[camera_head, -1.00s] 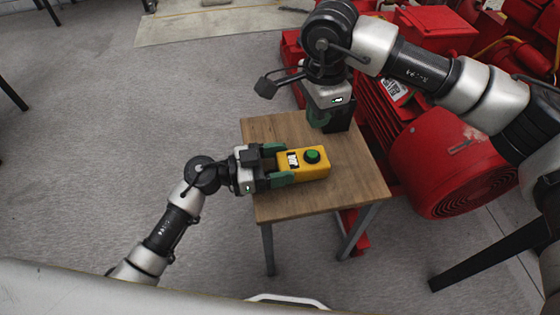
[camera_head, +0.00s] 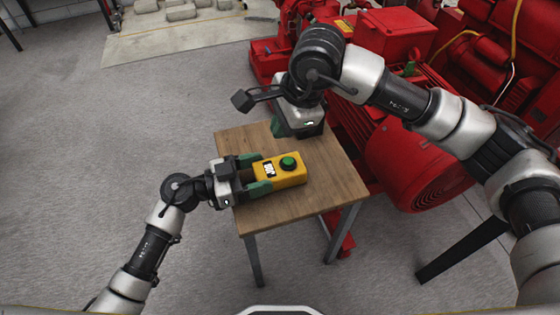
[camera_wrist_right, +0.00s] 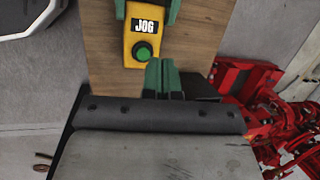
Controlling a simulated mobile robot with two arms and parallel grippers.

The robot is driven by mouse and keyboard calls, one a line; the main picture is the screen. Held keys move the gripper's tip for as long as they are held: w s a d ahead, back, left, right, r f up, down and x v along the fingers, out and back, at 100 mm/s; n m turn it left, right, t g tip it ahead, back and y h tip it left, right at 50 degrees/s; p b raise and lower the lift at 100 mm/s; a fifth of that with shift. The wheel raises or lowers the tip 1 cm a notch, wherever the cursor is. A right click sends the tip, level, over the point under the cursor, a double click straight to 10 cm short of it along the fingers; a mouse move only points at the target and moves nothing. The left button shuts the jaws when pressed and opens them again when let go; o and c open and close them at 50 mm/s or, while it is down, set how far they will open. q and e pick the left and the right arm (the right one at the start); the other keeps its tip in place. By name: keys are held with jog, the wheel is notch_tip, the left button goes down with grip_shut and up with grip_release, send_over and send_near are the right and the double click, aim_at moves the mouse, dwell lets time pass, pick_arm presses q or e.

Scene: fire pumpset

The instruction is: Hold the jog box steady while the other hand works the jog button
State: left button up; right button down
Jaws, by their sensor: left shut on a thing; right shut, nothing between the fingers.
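The yellow jog box (camera_head: 279,171) lies on a small wooden table, with its green jog button (camera_head: 288,163) facing up. In the right wrist view the jog box (camera_wrist_right: 146,47) shows its JOG label and the green button (camera_wrist_right: 144,53). My left gripper (camera_head: 257,175) is shut on the left end of the jog box, with a finger on each side. My right gripper (camera_head: 281,129) is above the far part of the table, apart from the box. In the right wrist view its green fingers (camera_wrist_right: 163,66) are together and empty, just below and right of the button.
The wooden table (camera_head: 330,189) is bare around the box. A red pump machine (camera_head: 420,165) with a round vented end stands close behind and right of the table. Grey floor (camera_head: 90,150) is open to the left.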

aim_at(288, 162)
jog(key=t+y, duration=0.1)
jog(key=d+r+m+t+y, duration=0.1)
jog(key=y, duration=0.1)
jog(key=r+t+y, duration=0.1)
jog(key=shift+d+r+m+t, duration=0.15)
jog(key=shift+r+m+t, duration=0.15)
jog(key=shift+m, duration=0.1)
jog(key=shift+f+y, duration=0.1)
jog(key=shift+y, duration=0.2)
jog(key=shift+f, duration=4.4)
jog(key=shift+f, duration=0.1)
jog(key=shift+f, duration=0.3)
jog(key=shift+f, duration=0.55)
dwell(1.6)
